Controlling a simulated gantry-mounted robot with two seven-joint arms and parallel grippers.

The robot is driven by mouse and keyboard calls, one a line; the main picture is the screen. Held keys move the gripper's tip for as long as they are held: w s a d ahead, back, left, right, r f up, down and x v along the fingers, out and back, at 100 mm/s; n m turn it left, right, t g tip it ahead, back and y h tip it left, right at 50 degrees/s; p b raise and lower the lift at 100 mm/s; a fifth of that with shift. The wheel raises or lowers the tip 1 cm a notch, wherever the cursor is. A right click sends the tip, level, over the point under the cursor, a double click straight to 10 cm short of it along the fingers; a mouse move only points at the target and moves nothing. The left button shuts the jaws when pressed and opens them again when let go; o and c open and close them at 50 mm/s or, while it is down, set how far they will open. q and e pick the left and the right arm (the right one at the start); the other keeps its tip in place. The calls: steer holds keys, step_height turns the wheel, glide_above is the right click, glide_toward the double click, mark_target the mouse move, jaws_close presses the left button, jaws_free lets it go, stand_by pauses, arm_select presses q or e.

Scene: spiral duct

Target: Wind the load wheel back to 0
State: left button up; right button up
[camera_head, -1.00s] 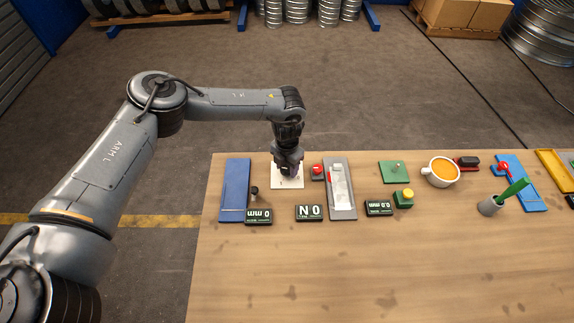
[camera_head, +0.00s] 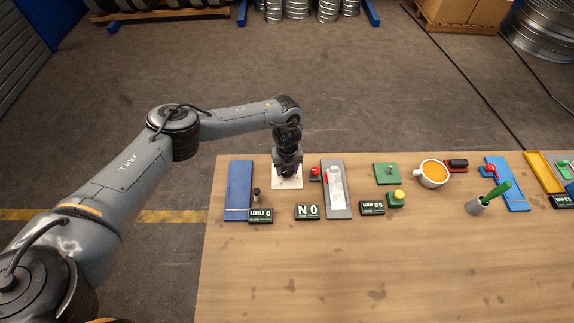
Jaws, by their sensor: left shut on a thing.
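My left gripper (camera_head: 287,178) points straight down over a white plate (camera_head: 287,185) near the back left of the table. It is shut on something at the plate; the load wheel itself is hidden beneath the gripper. A dark display (camera_head: 307,212) in front of the plate reads upside down as 0 N. My right gripper is not in view.
A red button (camera_head: 315,173) and a grey slide fixture (camera_head: 336,200) stand close on the right. Farther right are a green plate (camera_head: 386,173) and a cup (camera_head: 432,174). The front of the table (camera_head: 340,270) is clear.

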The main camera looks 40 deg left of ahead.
arm_select(q)
steer(key=n+p, duration=0.3)
steer(key=n, duration=0.3)
steer(key=shift+r+p, duration=0.15)
steer(key=shift+p, duration=0.2)
steer(key=n+p, duration=0.3)
steer(key=n, duration=0.3)
steer(key=shift+n, duration=0.4)
steer(key=n+p, duration=0.2)
steer(key=n, duration=0.1)
steer(key=shift+n, duration=0.3)
steer(key=n+p, duration=0.2)
steer(key=n, duration=0.1)
steer(key=shift+n, duration=0.3)
steer(key=n+p, duration=0.1)
steer(key=n, duration=0.2)
steer(key=shift+n, duration=0.3)
steer(key=shift+n+p, duration=0.4)
steer(key=shift+n, duration=0.2)
steer(key=o, duration=1)
steer(key=shift+o, duration=0.2)
